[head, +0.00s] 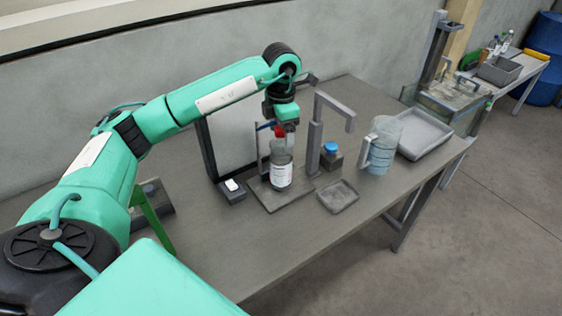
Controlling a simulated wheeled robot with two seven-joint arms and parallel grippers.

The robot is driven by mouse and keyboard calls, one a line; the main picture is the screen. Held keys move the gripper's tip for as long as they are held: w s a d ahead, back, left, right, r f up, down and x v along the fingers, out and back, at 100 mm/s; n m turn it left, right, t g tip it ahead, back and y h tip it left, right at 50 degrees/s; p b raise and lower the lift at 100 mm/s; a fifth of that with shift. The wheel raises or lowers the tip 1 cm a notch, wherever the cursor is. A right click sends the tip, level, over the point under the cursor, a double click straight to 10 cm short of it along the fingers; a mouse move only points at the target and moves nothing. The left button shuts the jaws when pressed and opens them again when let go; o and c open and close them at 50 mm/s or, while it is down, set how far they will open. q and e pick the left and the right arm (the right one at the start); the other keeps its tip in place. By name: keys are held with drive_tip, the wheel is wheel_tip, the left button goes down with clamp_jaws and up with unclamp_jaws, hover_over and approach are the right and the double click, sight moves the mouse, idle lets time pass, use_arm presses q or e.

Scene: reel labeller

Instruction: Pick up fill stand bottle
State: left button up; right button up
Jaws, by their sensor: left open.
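The bottle (281,174) stands upright on the flat base plate (287,197) of the fill stand on the grey table. It is clear with a pale label, and something red shows at its top. The fill stand's grey post (314,148) rises just right of the bottle. My left gripper (280,133) is open and points down right over the bottle's top. Its fingers are small and partly hidden, so I cannot tell whether they touch the bottle. My right gripper is not in view.
A clear jug (381,145), a grey tray (424,133), a small shallow dish (338,197) and a blue-capped item (331,154) stand right of the bottle. An upright panel (233,140) is behind it. The table's front (235,262) is clear. A second bench (534,67) is far right.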

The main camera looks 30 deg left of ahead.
sight(280, 141)
use_arm(q)
drive_tip(key=shift+s+f+p, duration=0.15)
drive_tip(key=shift+f+p, duration=0.2)
drive_tip(key=shift+f, duration=1.35)
drive_tip(key=c, duration=1.7)
drive_tip(key=shift+r, duration=0.1)
clamp_jaws()
drive_tip(key=shift+r, duration=0.1)
